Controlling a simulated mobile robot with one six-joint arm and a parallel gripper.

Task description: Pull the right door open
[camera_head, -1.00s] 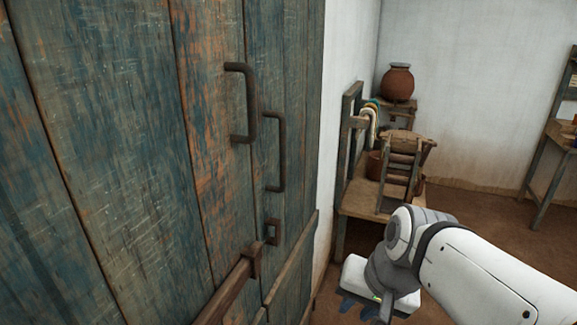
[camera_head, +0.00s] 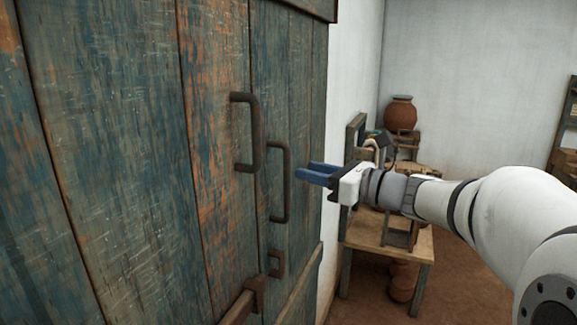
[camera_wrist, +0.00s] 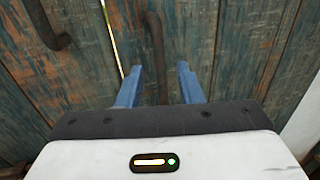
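The right door (camera_head: 308,150) is weathered blue-green wood and stands at the far side of the door pair. Its dark C-shaped handle (camera_head: 287,182) is upright; it also shows in the wrist view (camera_wrist: 156,50), between my fingers in the picture. The left door (camera_head: 120,150) carries a similar handle (camera_head: 258,130), part of which shows at the upper left of the wrist view (camera_wrist: 48,25). My gripper (camera_head: 312,174) has blue fingers pointing at the right handle. The fingers are apart and empty, seemingly just short of the handle. A thin bright gap (camera_wrist: 112,38) runs between the doors.
A wooden bar with a bracket (camera_head: 256,290) sits low on the left door, and a small catch (camera_head: 276,263) is on the right door. Behind my arm stand a wooden table (camera_head: 410,243) and a clay pot (camera_head: 400,113). A white wall (camera_head: 460,80) is behind.

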